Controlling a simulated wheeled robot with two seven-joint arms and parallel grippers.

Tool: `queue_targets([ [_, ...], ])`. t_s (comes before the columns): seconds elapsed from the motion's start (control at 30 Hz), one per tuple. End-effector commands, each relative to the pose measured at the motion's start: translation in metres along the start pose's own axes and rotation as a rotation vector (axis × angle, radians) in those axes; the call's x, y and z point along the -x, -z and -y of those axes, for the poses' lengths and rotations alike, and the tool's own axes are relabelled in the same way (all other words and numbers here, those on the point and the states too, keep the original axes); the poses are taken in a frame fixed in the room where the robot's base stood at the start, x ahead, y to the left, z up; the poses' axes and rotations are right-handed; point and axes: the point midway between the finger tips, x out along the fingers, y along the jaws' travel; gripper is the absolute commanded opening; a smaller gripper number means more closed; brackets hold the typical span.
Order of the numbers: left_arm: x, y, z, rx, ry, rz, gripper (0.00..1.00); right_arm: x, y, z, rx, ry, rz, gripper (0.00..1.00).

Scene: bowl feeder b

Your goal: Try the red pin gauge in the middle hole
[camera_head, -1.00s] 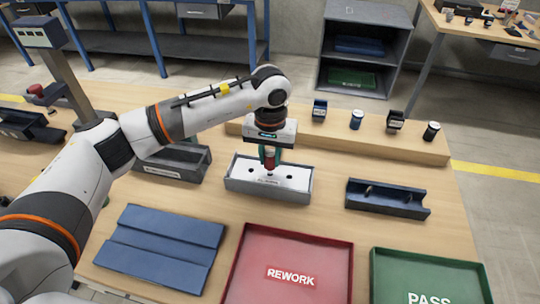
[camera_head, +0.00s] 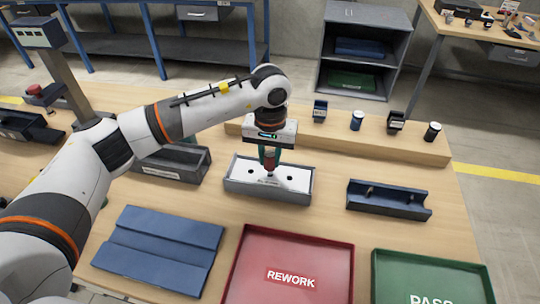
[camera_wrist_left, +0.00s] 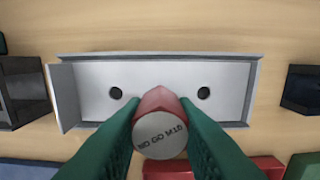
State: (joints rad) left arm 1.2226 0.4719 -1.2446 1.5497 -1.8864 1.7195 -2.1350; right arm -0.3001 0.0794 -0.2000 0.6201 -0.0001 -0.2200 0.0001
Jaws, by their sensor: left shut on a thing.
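My left gripper (camera_head: 268,157) is shut on the red pin gauge (camera_head: 269,163), which is held roughly upright above the middle of the grey box with a white top plate (camera_head: 240,184). In the left wrist view the gauge's grey end face (camera_wrist_left: 160,136) reads "NO GO M10", between the green fingers. The plate's left hole (camera_wrist_left: 115,93) and right hole (camera_wrist_left: 203,93) are open. The middle hole is hidden behind the gauge, so I cannot tell whether the tip is in it. My right gripper is out of view.
A blue rack (camera_head: 388,208) stands right of the box, a dark grey bin (camera_head: 178,173) left. In front are a blue folded mat (camera_head: 158,250), a red REWORK tray (camera_head: 300,236) and a green PASS tray (camera_head: 430,257). A wooden ledge (camera_head: 340,141) with several small items runs behind.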

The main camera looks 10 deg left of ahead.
Motion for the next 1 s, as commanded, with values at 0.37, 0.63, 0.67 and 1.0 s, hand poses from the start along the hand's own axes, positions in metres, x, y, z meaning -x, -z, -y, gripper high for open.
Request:
queue_targets([
  [0.37,-0.0035,-0.0001,0.0,0.0,0.0,0.0,0.01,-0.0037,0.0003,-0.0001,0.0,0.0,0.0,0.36],
  [0.63,-0.0075,-0.0002,0.0,0.0,0.0,0.001,0.01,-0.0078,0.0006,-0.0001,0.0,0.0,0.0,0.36],
  [0.67,-0.0079,-0.0002,0.0,0.0,0.0,0.001,0.01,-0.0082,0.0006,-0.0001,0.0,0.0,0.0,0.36],
  [1.0,-0.0081,0.0,0.0,0.0,0.0,0.0,0.01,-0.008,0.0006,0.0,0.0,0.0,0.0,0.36],
])
